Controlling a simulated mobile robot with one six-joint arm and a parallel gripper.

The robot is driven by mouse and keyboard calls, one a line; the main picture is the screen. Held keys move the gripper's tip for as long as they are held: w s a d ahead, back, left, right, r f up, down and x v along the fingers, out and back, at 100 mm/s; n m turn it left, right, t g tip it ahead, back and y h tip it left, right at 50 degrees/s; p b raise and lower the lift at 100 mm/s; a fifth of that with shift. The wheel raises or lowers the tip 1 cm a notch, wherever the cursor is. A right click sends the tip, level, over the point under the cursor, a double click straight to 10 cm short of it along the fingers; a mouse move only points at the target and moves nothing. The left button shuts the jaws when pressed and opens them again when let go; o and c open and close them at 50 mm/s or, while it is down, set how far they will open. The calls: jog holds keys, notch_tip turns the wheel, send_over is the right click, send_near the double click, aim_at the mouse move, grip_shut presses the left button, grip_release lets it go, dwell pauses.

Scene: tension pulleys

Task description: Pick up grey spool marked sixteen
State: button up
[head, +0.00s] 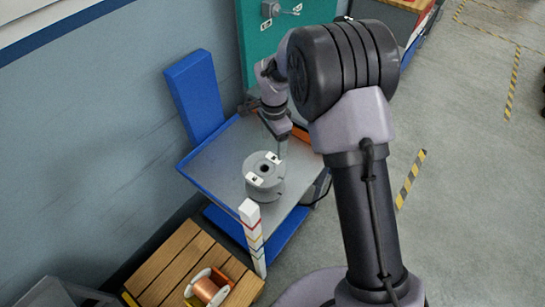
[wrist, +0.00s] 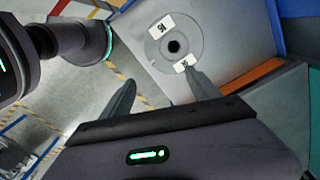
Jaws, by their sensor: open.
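A grey spool (head: 264,176) with a dark centre hole and two white labels stands on a grey-topped blue cart (head: 212,166) in the head view. In the wrist view the spool (wrist: 173,45) is seen from above; one label appears to read 16, and the other is partly covered by a finger. My gripper (wrist: 155,90) is open in the wrist view, its two fingers spread and nothing between them. One finger overlaps the spool's near edge in the picture; I cannot tell whether it touches. In the head view my gripper (head: 280,140) is just behind the spool, partly hidden by my wrist.
A white post with coloured bands (head: 252,236) stands at the cart's front corner. A wooden slatted crate (head: 178,268) with a copper wire spool (head: 208,289) is in front. A blue upright panel (head: 195,97) rises at the back left. An orange item (wrist: 252,76) lies beside the cart top.

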jog(key=b, duration=0.4)
send_over(271, 178)
jog(key=f, duration=1.1)
jog(key=shift+w+d, duration=0.2)
jog(key=shift+w, duration=0.05)
jog(key=f+b, duration=0.1)
jog(key=f, duration=0.1)
jog(key=f+b, duration=0.1)
jog(key=f, duration=0.2)
jog(key=shift+s+a+f+b, duration=0.15)
jog(key=shift+a+f+b, duration=0.15)
jog(key=shift+f+b, duration=0.1)
jog(key=shift+r, duration=0.2)
grip_shut()
